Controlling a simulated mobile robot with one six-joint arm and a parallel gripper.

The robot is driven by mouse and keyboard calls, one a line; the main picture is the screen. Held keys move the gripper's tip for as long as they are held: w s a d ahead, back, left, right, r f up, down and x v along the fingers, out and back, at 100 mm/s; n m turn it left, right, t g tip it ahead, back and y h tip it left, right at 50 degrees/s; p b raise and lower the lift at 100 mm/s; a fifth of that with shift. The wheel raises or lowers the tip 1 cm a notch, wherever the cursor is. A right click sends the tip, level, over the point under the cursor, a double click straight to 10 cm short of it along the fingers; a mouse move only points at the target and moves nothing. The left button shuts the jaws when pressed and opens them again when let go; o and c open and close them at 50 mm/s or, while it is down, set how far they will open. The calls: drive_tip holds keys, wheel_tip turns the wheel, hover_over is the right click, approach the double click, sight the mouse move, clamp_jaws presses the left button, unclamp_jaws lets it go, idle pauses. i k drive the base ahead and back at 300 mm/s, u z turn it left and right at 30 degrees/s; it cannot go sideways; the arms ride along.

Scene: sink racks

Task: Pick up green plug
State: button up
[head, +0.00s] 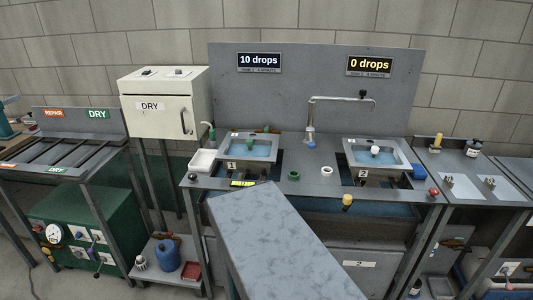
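A small green plug-like piece (251,144) shows at the left basin (227,152), which is marked 1 and holds blue water. I cannot tell whether it floats or sits in the drain. From this view I cannot tell which of the two is the plug. My gripper is not in view.
The right basin (350,148), marked 2, holds a white round piece (375,151). A tap (311,128) stands between the basins. A large grey slab, possibly mine, covers the front middle.

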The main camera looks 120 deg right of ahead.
sight(249, 142)
drive_tip(key=u, duration=0.05)
drive_tip(key=k, duration=2.35)
drive_tip(key=z, duration=0.65)
drive_tip(key=i, duration=1)
drive_tip(key=z, duration=0.05)
